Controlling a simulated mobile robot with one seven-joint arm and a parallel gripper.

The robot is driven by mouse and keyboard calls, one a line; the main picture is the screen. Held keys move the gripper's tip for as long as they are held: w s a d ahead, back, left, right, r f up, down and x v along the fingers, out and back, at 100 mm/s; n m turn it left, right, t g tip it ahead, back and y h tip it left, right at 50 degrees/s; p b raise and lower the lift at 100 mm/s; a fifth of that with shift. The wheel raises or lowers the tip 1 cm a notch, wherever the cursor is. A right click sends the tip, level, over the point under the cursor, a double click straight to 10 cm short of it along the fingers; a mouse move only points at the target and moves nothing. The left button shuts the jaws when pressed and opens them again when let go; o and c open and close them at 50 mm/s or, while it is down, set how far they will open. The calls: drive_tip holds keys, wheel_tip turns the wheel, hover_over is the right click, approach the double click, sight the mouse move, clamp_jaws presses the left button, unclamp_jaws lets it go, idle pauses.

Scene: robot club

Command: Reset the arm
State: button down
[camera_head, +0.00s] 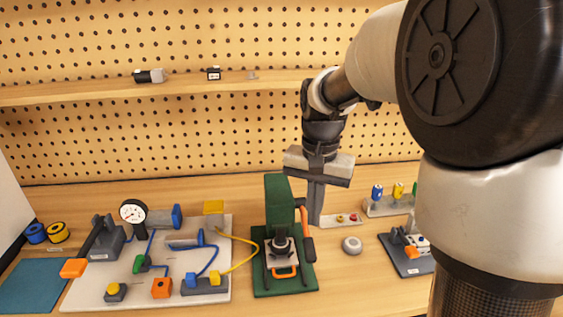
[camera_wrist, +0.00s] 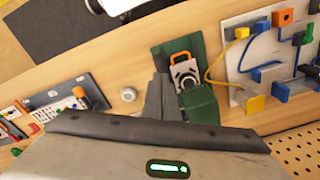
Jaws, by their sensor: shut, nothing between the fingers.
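In the wrist view my gripper (camera_wrist: 163,80) shows as closed fingers between the press (camera_wrist: 200,102) and a round grey knob (camera_wrist: 128,94). The fingertips look close to the press lever; I cannot tell whether they touch it. My arm reaches in from the right and hides part of the bench there.
A pale board (camera_head: 75,295) with a gauge (camera_head: 133,212), blue and yellow tubes and several coloured blocks lies left of the press. The grey knob (camera_head: 352,244) and a dark fixture (camera_head: 405,265) are to the right. A shelf (camera_head: 190,88) crosses the pegboard behind.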

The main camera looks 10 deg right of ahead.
drive_tip(key=s+r+n+t+p, duration=0.5)
drive_tip(key=s+r, duration=0.8)
drive_tip(key=s, duration=0.4)
drive_tip(key=shift+s+r+n+p, duration=0.15)
drive_tip(key=shift+s+n+p, duration=0.2)
drive_tip(key=shift+p, duration=0.3)
